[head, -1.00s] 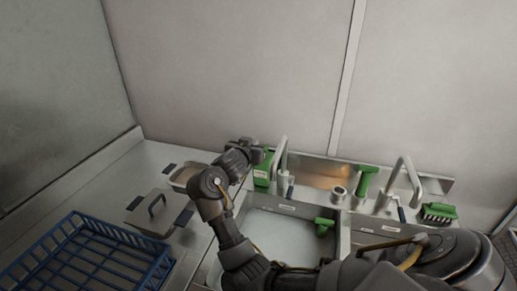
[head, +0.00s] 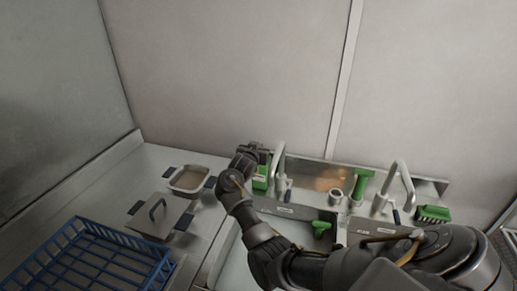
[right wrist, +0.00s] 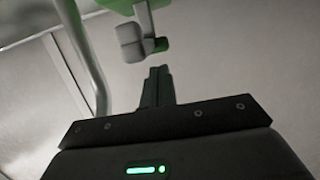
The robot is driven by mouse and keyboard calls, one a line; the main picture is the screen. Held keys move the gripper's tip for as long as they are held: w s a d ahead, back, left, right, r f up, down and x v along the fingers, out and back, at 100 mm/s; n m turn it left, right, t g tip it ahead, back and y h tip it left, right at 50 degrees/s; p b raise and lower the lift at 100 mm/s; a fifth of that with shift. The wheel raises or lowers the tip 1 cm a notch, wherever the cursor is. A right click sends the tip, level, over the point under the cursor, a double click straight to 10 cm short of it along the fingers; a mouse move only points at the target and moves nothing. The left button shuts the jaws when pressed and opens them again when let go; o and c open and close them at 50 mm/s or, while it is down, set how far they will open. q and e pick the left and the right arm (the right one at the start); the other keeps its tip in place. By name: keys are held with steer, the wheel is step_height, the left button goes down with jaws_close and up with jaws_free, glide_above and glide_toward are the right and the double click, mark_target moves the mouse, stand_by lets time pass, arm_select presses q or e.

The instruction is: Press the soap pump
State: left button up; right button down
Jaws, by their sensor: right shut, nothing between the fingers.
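The soap pump is a green bottle (head: 260,181) at the back left corner of the sink, partly hidden by my right arm. My right gripper (head: 257,151) is at the height of its top, shut and empty. In the right wrist view the closed fingertips (right wrist: 158,72) point toward a pale grey pump head (right wrist: 131,42), with a small gap in the picture between them. Green bottle parts show at the top edge of that view. I cannot tell from the head view whether the gripper touches the pump. My left gripper is not in view.
A tall faucet (head: 280,163) stands just right of the bottle, close to my gripper. A second faucet (head: 404,178), a green-handled tool (head: 361,184) and a green brush (head: 433,213) are further right. A metal pan (head: 189,179), a lidded pan (head: 156,217) and a blue rack (head: 75,223) are left.

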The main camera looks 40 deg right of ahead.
steer(key=shift+f, duration=0.55)
step_height(320, 180, down, 2)
steer(key=shift+a+f+b, duration=0.1)
steer(key=shift+b, duration=0.4)
steer(key=shift+r, duration=0.2)
step_height(320, 180, up, 5)
steer(key=p, duration=0.5)
steer(key=shift+s+a+f+b, duration=0.5)
steer(key=shift+s+a+b, duration=0.1)
steer(key=shift+a+b, duration=0.2)
steer(key=b+v, duration=0.1)
steer(key=v, duration=0.7)
steer(key=shift+r+b, duration=0.3)
steer(key=shift+b, duration=0.05)
